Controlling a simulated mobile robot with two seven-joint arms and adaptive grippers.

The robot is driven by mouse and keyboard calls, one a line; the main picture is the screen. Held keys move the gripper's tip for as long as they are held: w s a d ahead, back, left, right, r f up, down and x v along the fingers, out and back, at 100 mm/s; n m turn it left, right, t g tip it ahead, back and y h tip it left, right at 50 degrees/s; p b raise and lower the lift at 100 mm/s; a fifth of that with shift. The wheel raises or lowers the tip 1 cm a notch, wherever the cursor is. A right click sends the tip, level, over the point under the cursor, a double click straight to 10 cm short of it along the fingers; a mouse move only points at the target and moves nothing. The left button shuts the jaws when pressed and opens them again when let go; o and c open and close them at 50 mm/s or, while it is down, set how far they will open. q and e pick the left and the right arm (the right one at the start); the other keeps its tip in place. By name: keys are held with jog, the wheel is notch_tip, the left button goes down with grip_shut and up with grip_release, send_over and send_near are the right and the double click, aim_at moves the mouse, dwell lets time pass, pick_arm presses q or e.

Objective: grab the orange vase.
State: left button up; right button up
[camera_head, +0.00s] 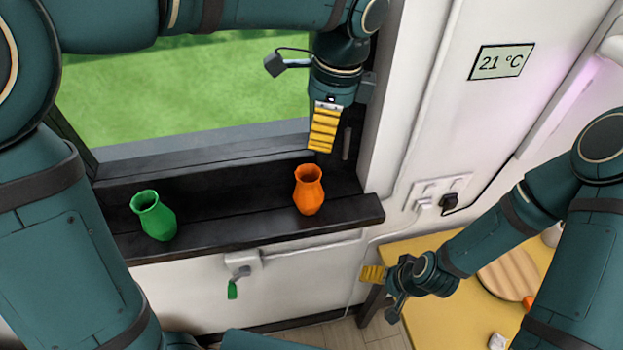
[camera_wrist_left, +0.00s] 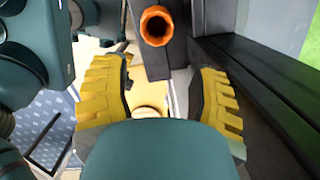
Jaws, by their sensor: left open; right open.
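The orange vase (camera_head: 309,190) stands upright on the black window sill (camera_head: 240,231), near its right end. In the left wrist view the orange vase (camera_wrist_left: 156,26) shows at the top, beyond and between the finger pads, with its open mouth facing the camera. My left gripper (camera_head: 324,130) is above the vase, pointing down, apart from it. In the left wrist view my left gripper (camera_wrist_left: 160,98) has its yellow pads spread wide, with nothing between them. My right gripper (camera_head: 376,274) is lower right, beside the yellow table, and holds nothing visible.
A green vase (camera_head: 154,216) stands on the sill to the left, well apart from the orange one. A window frame and white wall are close around the left gripper. A yellow table (camera_head: 436,321) with a round wooden board (camera_head: 507,272) is at lower right.

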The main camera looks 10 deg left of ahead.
aim_at(308, 178)
pick_arm(q)
jog(key=f, duration=0.4)
jog(key=a+f+b, duration=0.1)
jog(key=f, duration=0.3)
jog(key=a+f, duration=0.1)
jog(key=f, duration=0.4)
jog(key=shift+s+a, duration=0.2)
jog(key=shift+s, duration=0.15)
jog(key=c, duration=1)
